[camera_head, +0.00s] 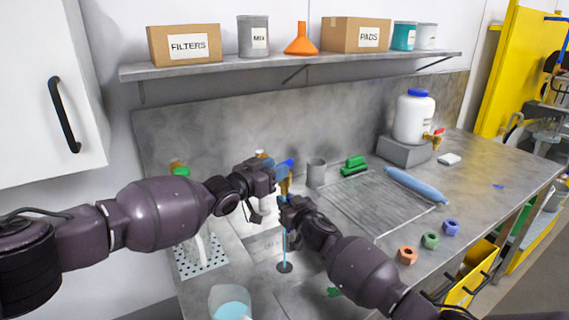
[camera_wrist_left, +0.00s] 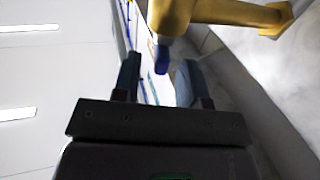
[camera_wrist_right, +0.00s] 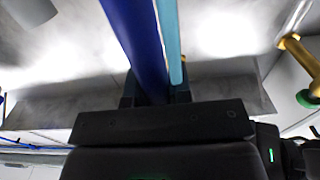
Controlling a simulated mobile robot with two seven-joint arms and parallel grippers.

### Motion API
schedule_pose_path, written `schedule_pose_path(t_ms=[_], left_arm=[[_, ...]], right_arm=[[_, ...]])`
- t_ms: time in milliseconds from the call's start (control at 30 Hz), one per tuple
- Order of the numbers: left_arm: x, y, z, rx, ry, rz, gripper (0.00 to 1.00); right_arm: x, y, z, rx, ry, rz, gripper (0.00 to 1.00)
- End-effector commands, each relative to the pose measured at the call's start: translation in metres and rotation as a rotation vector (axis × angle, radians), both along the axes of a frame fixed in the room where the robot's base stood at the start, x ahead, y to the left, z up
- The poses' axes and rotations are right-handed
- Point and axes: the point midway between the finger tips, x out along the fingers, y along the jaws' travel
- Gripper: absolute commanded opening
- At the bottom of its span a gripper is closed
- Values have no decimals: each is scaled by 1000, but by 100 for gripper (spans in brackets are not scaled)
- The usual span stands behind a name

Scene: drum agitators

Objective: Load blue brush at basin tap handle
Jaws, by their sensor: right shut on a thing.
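A brass tap (camera_head: 284,187) with a blue handle (camera_head: 288,162) stands at the basin (camera_head: 262,240). My left gripper (camera_head: 277,172) is at this handle. In the left wrist view its fingers (camera_wrist_left: 158,82) are apart, with the blue handle (camera_wrist_left: 161,60) just beyond the gap, below the brass body (camera_wrist_left: 205,14). My right gripper (camera_head: 284,203), just below the tap, is shut on the blue brush (camera_head: 285,240).
A jug of blue liquid (camera_head: 230,303) stands at the front. A perforated tray (camera_head: 203,262) lies left of the basin. A grey cup (camera_head: 316,172), green brush (camera_head: 354,165) and blue roll (camera_head: 415,186) are on the counter. Coloured nuts (camera_head: 430,240) lie near the front edge.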

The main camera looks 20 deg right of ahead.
Motion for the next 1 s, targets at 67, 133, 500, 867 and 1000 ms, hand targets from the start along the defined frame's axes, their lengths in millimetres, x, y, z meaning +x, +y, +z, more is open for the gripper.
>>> schedule_pose_path(t_ms=[67,133,500,867,1000], left_arm=[[3,-9,2,1,-7,-2,39],[6,-14,0,3,-4,0,39],[16,-33,1,1,-3,0,39],[17,-35,1,-1,-4,0,39],[17,-35,1,-1,-4,0,30]], right_arm=[[0,0,0,0,0,0,0],[0,0,0,0,0,0,0],[0,0,0,0,0,0,0],[0,0,0,0,0,0,0],[0,0,0,0,0,0,0]])
